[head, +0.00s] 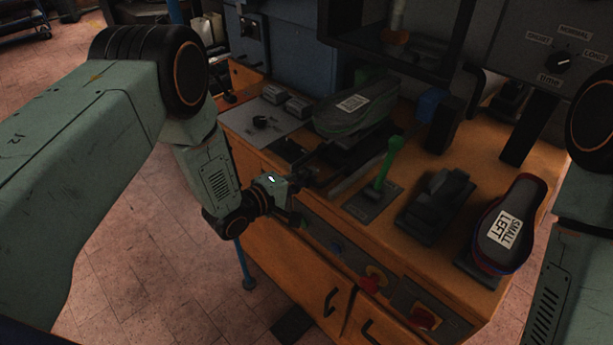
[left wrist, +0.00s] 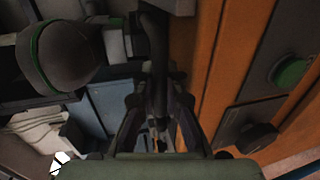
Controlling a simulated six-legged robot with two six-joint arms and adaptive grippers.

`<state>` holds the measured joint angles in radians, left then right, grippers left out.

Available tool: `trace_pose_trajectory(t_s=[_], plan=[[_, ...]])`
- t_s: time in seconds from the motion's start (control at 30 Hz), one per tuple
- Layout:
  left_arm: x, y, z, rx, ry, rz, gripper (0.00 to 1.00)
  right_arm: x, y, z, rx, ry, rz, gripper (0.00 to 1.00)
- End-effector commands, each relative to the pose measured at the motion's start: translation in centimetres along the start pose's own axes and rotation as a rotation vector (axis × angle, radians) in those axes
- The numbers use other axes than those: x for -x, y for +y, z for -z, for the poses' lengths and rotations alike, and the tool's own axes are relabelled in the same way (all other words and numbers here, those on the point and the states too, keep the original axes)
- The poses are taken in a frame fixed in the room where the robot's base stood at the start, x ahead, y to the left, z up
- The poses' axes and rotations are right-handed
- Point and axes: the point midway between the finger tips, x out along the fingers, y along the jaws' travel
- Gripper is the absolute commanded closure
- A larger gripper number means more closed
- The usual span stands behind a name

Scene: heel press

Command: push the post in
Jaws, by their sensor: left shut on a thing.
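My left gripper (head: 296,198) is at the front edge of the wooden bench, shut on a dark bar. In the left wrist view the dark bar (left wrist: 158,55) runs between the fingers of my left gripper (left wrist: 160,110). A dark shoe-shaped form (head: 350,122) with a white label stands behind and to the right of the gripper. The post under it is dark and mostly hidden, and I cannot tell whether the bar joins it. A rounded dark form with a green rim (left wrist: 62,55) shows in the left wrist view. My right gripper is out of view.
A green lever (head: 388,160) stands right of the gripper. A dark block fixture (head: 436,205) and a form labelled SMALL LEFT (head: 505,225) are farther right. The machine's dial panel (head: 562,62) is above. Open tiled floor lies left.

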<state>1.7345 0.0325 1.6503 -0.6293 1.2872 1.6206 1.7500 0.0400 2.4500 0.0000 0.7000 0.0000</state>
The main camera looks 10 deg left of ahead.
Motion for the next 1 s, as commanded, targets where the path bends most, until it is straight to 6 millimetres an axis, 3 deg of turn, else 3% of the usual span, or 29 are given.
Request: trace_pose_trajectory(t_s=[0.17, 0.53, 0.97, 1.0], plan=[[-1.0, 0.1, -0.1, -0.004, -0.004, -0.004, 1.0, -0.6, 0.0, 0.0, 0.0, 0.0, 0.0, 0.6], [-7.2, 1.3, -0.1, -0.004, -0.004, -0.003, 1.0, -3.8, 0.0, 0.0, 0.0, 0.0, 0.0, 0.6], [-8.0, 1.9, -0.1, -0.002, -0.002, -0.002, 1.0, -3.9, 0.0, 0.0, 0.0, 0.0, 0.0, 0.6], [-8.0, 1.9, -0.1, -0.002, -0.002, -0.003, 0.88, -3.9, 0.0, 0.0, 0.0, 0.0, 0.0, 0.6]])
